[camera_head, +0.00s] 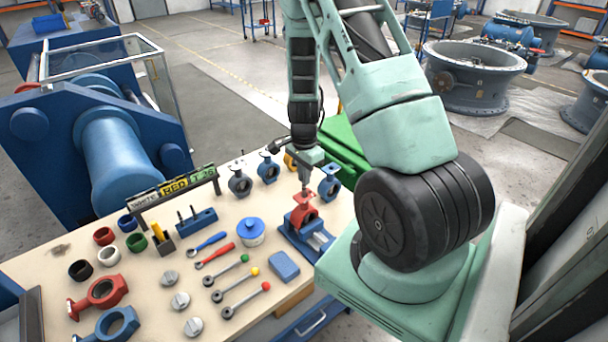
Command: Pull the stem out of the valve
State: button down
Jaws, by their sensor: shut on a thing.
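A red valve body (303,213) sits upright in a blue vise (297,237) near the right edge of the workbench. My gripper (305,182) is directly above the valve's neck, pointing down. It is shut on the thin stem, which is small in the picture and mostly hidden by the fingers. I cannot tell how much of the stem is inside the valve.

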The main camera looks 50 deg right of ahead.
jog(key=shift+r+p, duration=1.1)
jog(key=shift+r, duration=0.35)
dwell(2.0)
jog(key=shift+r+p, duration=2.35)
jog(key=shift+r, duration=0.65)
jog(key=shift+f, duration=0.1)
